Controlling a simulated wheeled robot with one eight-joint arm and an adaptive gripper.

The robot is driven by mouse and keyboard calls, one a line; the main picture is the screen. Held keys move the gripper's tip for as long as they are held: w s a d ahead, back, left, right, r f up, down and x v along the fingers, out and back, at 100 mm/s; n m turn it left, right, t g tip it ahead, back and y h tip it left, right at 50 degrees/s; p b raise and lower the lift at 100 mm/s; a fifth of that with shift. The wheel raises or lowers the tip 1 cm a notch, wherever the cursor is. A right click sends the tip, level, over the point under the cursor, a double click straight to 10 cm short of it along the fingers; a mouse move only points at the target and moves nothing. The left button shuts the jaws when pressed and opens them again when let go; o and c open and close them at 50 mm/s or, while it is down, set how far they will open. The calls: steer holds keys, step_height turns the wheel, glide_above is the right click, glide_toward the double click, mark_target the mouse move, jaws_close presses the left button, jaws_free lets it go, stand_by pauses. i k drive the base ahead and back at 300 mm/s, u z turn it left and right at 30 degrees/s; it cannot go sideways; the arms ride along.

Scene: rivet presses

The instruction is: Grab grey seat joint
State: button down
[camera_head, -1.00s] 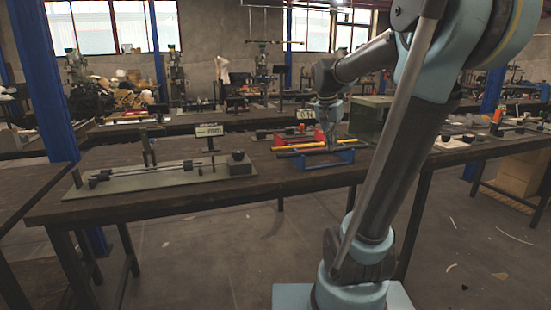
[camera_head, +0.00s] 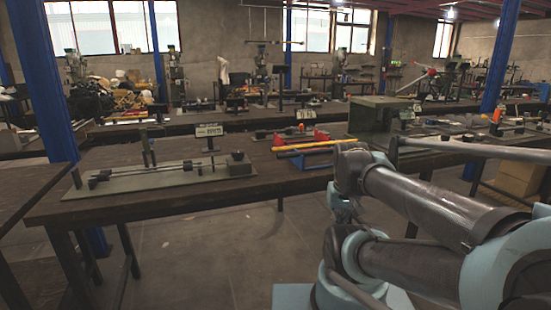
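I cannot pick out the grey seat joint with certainty. A blue rack (camera_head: 305,161) on the workbench holds long bars, with a yellow bar (camera_head: 308,146) on top and red parts at its ends. My arm is folded low at the right, and its wrist hides the rack's right end. My gripper (camera_head: 343,214) points down in front of the bench's front edge, apart from the rack. Its fingers are too small and dark to tell open from shut, and I see nothing clearly held.
A green box (camera_head: 370,119) stands behind my wrist. A blue pillar (camera_head: 47,85) rises at the left. The floor in front is clear.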

mark_target(481, 137)
steer(key=z, duration=1.4)
steer(key=k, duration=0.55)
steer(key=z, duration=0.55)
steer(key=i, duration=1)
steer(key=z, duration=0.55)
steer(key=i, duration=1.1)
steer(key=u, duration=0.65)
steer(key=i, duration=0.95)
steer(key=u, duration=0.6)
